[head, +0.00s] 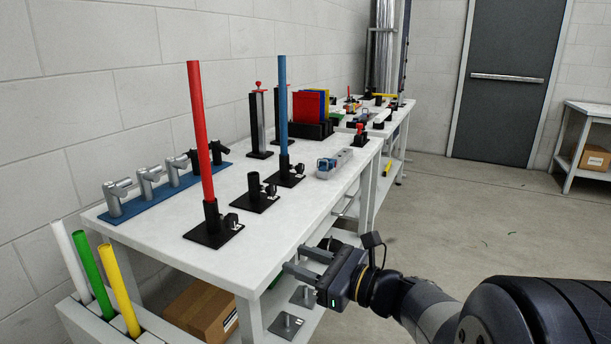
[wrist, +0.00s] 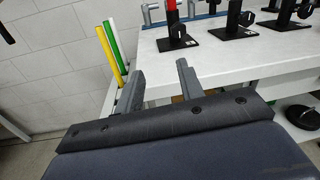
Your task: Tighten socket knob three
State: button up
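Three black sockets on square bases stand in a row on the white table (head: 155,215). The near socket (head: 212,216) holds an upright red tube (head: 201,130) and has a small black knob (head: 231,220) at its side. The middle socket (head: 254,187) is empty, with a knob (head: 270,190). The far socket (head: 284,165) holds a blue tube (head: 283,105), with a knob (head: 299,169). I see no numbers on them. My gripper (head: 294,257) is open and empty, off the table's front edge, apart from every knob. Its two spread fingers show in the wrist view (wrist: 156,76).
White, green and yellow tubes (head: 91,270) stand in a holder at the table's left end. A blue rack with grey fittings (head: 150,182) lies along the wall. A lower shelf holds a cardboard box (head: 205,308) and metal plates. Floor to the right is clear.

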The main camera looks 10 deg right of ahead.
aim_at(300, 168)
jog(key=i+l, duration=0.5)
jog(key=i, duration=0.2)
jog(key=i+l, duration=0.5)
jog(key=i, duration=0.15)
